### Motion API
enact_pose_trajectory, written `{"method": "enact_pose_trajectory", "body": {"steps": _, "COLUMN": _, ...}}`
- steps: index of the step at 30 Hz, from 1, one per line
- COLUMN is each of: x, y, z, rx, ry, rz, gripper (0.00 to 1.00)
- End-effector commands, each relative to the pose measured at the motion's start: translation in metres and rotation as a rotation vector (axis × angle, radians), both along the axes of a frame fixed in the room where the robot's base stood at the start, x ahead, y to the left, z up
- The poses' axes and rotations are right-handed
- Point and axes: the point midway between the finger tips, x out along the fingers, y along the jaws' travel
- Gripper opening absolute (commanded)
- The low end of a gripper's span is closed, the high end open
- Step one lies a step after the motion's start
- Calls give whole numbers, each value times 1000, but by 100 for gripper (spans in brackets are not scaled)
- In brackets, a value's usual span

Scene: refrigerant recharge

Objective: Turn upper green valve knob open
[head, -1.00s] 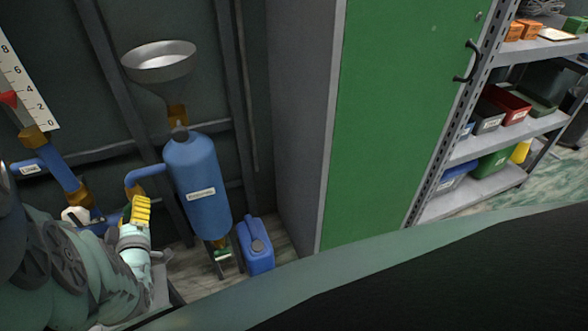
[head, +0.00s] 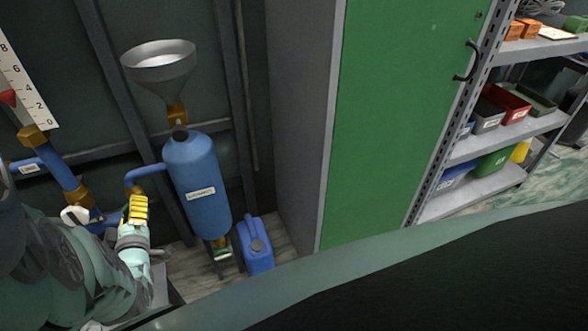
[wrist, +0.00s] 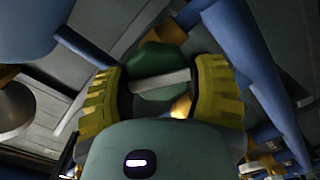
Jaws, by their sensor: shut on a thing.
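In the wrist view, a dark green valve knob (wrist: 157,60) with a pale bar across it sits between the two yellow ribbed fingers of my gripper (wrist: 160,85). The fingers are shut on the knob, one on each side. In the head view, my gripper (head: 137,208) is at the lower left, by the blue pipe left of the blue tank (head: 200,185). The held knob is hidden there behind the fingers. Another small green knob (head: 222,253) shows below the tank.
A metal funnel (head: 160,65) stands above the tank on a brass fitting (head: 177,115). A blue jerrycan (head: 256,245) stands on the floor beside the tank. A white valve handle (head: 75,215) is close left of my gripper. A green cabinet door (head: 400,110) and shelves are at right.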

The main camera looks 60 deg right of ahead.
Motion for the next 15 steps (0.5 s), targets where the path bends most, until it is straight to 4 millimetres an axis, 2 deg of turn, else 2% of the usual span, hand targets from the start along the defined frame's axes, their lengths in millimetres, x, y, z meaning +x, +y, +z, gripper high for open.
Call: {"method": "enact_pose_trajectory", "body": {"steps": 15, "x": 1, "y": 1, "z": -3, "rx": -280, "ry": 189, "rz": 0, "gripper": 23}}
